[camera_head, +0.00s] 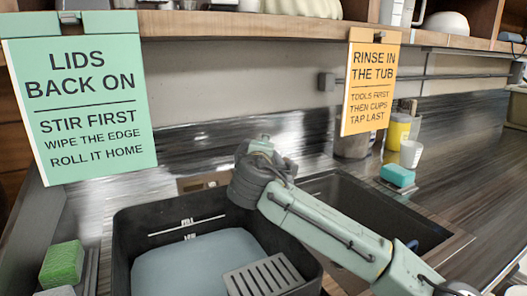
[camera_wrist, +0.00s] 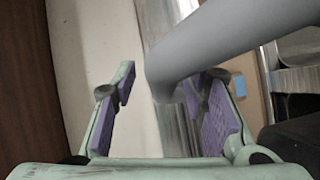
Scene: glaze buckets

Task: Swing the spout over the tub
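The spout (camera_wrist: 215,47) is a thick smooth grey tube in the wrist view. It runs in from the upper right and bends down between my fingers, in front of part of the right finger. My gripper (camera_wrist: 166,112) is open, with purple pads on both fingers. A clear gap shows between the left finger and the tube; I cannot tell whether the right finger touches it. In the head view my wrist hides the spout. The black tub (camera_head: 124,243) stands at the lower middle, with grey liquid and a slotted grate (camera_head: 262,277) in it.
A dark sink basin (camera_head: 345,205) lies right of the tub, under my arm. A green sponge (camera_head: 62,264) is at left. A teal sponge (camera_head: 397,176), a white cup (camera_head: 411,153) and a yellow container (camera_head: 397,131) stand behind the sink. Two signs hang from the shelf (camera_head: 240,25).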

